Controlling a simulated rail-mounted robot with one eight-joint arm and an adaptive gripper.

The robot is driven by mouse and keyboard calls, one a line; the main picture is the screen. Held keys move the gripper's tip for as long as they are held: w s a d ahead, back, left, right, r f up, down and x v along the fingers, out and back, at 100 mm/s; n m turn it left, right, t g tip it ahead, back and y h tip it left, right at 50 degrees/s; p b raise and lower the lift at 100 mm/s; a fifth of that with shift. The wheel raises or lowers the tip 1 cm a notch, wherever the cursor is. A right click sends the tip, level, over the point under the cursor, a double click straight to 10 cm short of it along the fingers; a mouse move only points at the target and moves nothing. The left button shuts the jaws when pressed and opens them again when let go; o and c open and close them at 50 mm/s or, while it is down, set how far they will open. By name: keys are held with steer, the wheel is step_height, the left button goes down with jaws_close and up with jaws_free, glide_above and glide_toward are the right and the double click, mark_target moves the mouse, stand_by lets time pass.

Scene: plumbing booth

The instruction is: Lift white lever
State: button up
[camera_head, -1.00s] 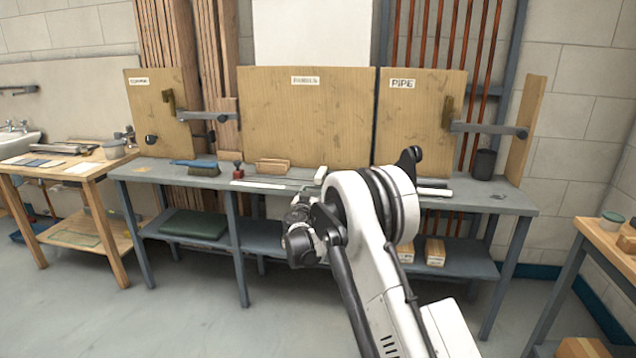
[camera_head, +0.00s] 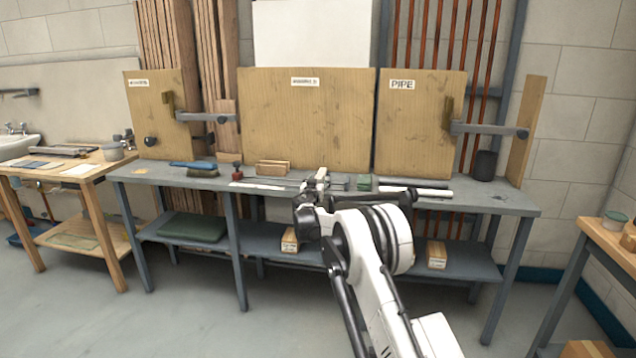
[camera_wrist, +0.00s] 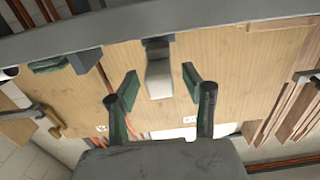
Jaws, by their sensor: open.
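The white lever (camera_wrist: 158,75) shows in the wrist view as a pale, blocky handle, its narrower end near the bench edge. My gripper (camera_wrist: 160,82) is open. Its two green-padded fingers stand on either side of the lever, with a gap on both sides, and do not touch it in the picture. In the head view a small white piece (camera_head: 321,174), seemingly the lever, shows over the grey bench, just above my wrist. My arm hides most of the gripper and the lever's base there.
Clamp arms (camera_head: 488,130) stick out at both sides.

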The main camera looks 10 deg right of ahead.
steer(key=shift+c, duration=0.4)
jaws_close()
steer(key=shift+a+r, duration=0.1)
steer(key=shift+r, duration=0.05)
